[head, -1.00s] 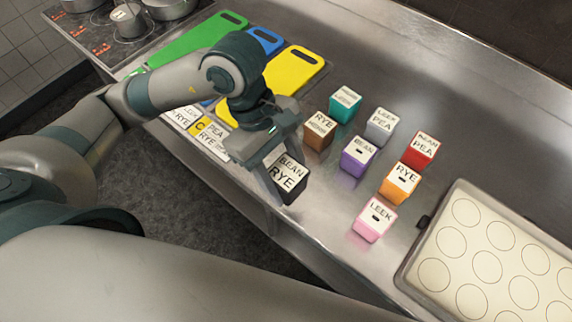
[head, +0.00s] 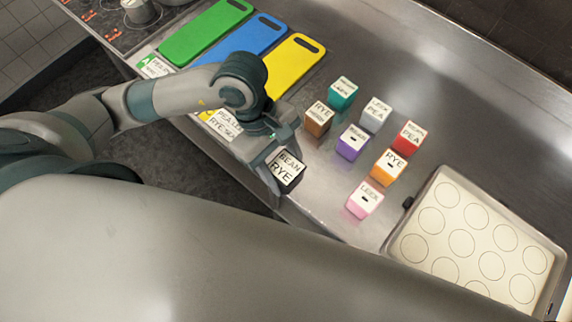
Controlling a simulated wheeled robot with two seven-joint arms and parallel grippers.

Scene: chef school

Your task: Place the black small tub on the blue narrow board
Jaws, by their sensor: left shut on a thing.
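The black small tub (head: 288,173), with a white lid label reading BEAN RYE, is between the fingers of my left gripper (head: 276,160) near the front edge of the counter. The gripper is shut on it. I cannot tell whether the tub is clear of the steel. The blue narrow board (head: 243,47) lies at the upper left, between the green and yellow boards. My left arm hides its near end. My right gripper is not in view.
A green board (head: 205,33) and a yellow board (head: 293,66) flank the blue one. Several coloured tubs, such as the brown tub (head: 318,121) and purple tub (head: 352,144), stand right of the gripper. A tray (head: 402,222) lies at the right, a hob (head: 105,22) at upper left.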

